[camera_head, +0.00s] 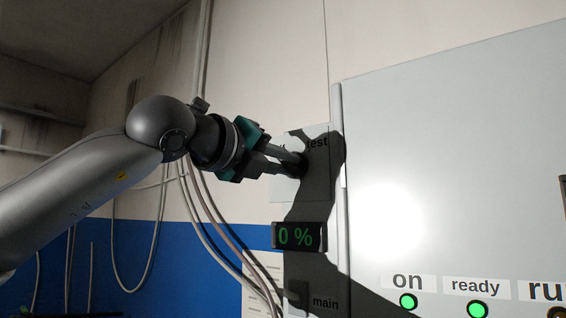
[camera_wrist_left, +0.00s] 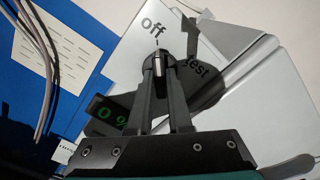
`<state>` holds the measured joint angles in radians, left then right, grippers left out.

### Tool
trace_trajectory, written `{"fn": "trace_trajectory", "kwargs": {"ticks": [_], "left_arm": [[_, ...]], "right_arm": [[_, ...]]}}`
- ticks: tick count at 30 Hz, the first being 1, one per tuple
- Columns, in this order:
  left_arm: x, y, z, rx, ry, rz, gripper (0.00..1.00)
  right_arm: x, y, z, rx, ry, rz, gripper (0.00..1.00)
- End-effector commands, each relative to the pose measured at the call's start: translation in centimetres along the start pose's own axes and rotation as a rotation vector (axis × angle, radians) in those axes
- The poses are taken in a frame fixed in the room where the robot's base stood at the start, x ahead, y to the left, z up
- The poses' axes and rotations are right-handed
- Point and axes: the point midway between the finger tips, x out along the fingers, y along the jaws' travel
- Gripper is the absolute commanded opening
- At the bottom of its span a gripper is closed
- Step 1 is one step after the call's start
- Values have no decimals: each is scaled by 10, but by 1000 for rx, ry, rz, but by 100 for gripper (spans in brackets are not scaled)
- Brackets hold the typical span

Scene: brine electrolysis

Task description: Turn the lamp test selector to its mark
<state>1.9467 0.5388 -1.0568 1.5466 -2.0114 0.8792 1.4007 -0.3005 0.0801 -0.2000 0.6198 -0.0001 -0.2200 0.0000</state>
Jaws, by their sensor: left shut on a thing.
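The lamp test selector (camera_wrist_left: 158,62) is a small dark knob on a light plate (camera_wrist_left: 125,62) marked "off" and "test". In the left wrist view its pale pointer line is directed at the "off" label, and "test" is to its right. My left gripper (camera_wrist_left: 166,85) has its two dark fingers shut on the knob, one on each side. In the head view the left gripper (camera_head: 292,163) reaches the plate from the left. There the knob is mostly hidden by fingers and shadow, and "off" is largely covered. My right gripper is in neither view.
Below the plate is a display (camera_head: 299,236) reading "0 %". A "main" label (camera_head: 325,303) is lower down. The large grey cabinet panel (camera_head: 450,150) on the right has lit green "on" (camera_head: 408,301) and "ready" (camera_head: 477,310) lamps. Cables (camera_head: 205,210) hang behind the arm.

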Motion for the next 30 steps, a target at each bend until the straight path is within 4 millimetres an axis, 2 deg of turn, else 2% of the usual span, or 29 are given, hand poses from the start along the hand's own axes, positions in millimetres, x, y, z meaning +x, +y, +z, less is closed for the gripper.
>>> {"fn": "trace_trajectory", "kwargs": {"ticks": [11,19,30], "left_arm": [[0,2,-2,110,1,-1,0],[0,2,-3,333,2,0,0],[0,2,-1,687,2,1,0]], "right_arm": [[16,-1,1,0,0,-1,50],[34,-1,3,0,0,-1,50],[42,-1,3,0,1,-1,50]]}}
